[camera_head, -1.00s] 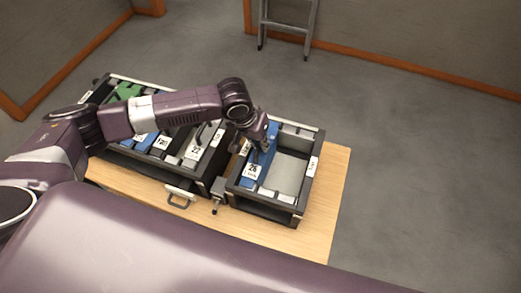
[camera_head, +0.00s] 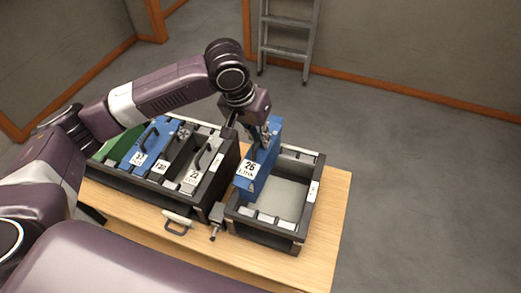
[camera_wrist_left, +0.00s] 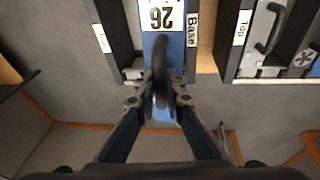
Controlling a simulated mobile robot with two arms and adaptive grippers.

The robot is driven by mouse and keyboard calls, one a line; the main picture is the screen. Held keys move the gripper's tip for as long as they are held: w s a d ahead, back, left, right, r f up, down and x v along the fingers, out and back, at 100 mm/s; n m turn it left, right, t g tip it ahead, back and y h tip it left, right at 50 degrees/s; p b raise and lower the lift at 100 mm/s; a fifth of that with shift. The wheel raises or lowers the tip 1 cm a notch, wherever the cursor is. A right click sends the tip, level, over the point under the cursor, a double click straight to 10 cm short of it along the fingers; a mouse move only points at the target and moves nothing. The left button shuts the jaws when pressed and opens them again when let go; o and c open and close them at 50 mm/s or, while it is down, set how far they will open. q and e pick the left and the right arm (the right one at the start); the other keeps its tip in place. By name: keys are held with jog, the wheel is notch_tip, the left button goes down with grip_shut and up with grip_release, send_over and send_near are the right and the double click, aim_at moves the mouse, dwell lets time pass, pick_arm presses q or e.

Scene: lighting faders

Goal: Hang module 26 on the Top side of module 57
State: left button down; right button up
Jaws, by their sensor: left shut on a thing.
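Module 26 is a blue block (camera_head: 258,172) with a white number label. My left gripper (camera_head: 266,138) is shut on its dark handle and holds it upright, raised above the left part of the small dark frame (camera_head: 262,228). In the left wrist view, module 26 (camera_wrist_left: 151,52) has its label upside down, and the gripper (camera_wrist_left: 159,98) closes around the curved handle. Module 57 cannot be told for sure; a blue module (camera_head: 153,140) in the large frame has a two-digit label too small to read surely. My right gripper is not in view.
The large dark frame (camera_head: 150,190) on the left holds green, blue and grey modules with handles. A ladder (camera_head: 285,50) leans at the back wall.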

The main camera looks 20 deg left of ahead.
pick_arm(q)
notch_tip(320, 180, up, 5)
jog(key=shift+w+r, duration=0.1)
jog(key=shift+r, duration=0.55)
jog(key=shift+r+p, duration=0.6)
jog(key=shift+p, duration=0.55)
